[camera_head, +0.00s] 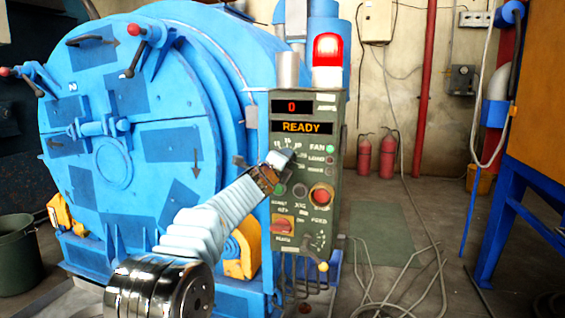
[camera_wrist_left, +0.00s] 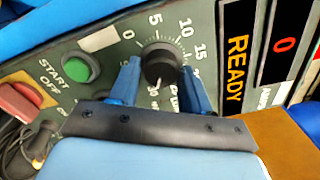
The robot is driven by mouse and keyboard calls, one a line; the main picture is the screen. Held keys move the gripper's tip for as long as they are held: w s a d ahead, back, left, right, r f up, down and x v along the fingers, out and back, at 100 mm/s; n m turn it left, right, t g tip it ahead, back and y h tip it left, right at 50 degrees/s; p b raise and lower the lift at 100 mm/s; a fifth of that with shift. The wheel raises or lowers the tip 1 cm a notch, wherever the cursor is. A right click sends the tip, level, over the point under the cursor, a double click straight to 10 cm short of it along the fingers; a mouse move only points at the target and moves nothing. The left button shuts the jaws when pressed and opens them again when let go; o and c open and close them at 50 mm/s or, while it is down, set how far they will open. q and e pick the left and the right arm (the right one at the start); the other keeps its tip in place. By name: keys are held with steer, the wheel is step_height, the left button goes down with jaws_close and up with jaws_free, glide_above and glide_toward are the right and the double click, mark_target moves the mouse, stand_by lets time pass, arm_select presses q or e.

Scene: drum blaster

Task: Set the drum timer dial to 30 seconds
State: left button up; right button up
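The timer dial is a round black knob (camera_wrist_left: 160,64) on the green control panel (camera_head: 335,178). Numbers ring it, with 0, 5, 10 and 15 readable on the far side and 30 on the near side. A white mark on the knob's near side points toward the 30. My left gripper (camera_head: 280,160) is at the panel and hides most of the dial in the head view. In the wrist view, the blue fingers of my left gripper (camera_wrist_left: 160,70) are on both sides of the knob and appear to touch it. My right gripper is out of view.
The upper display (camera_head: 291,107) reads 0 and the lower one (camera_head: 301,127) reads READY. A green START button (camera_wrist_left: 80,66), a red-orange switch (camera_head: 283,227) and a red button (camera_head: 321,195) are close to the dial. The big blue drum machine (camera_head: 110,150) stands left of the panel.

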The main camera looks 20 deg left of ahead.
arm_select(q)
steer(key=o, duration=0.3)
steer(key=s+b, duration=0.3)
steer(key=s, duration=0.1)
steer(key=s+b, duration=0.3)
steer(key=s, duration=0.2)
steer(key=s+b, duration=0.3)
steer(key=s, duration=0.1)
steer(key=shift+s+a, duration=0.25)
steer(key=shift+s, duration=0.15)
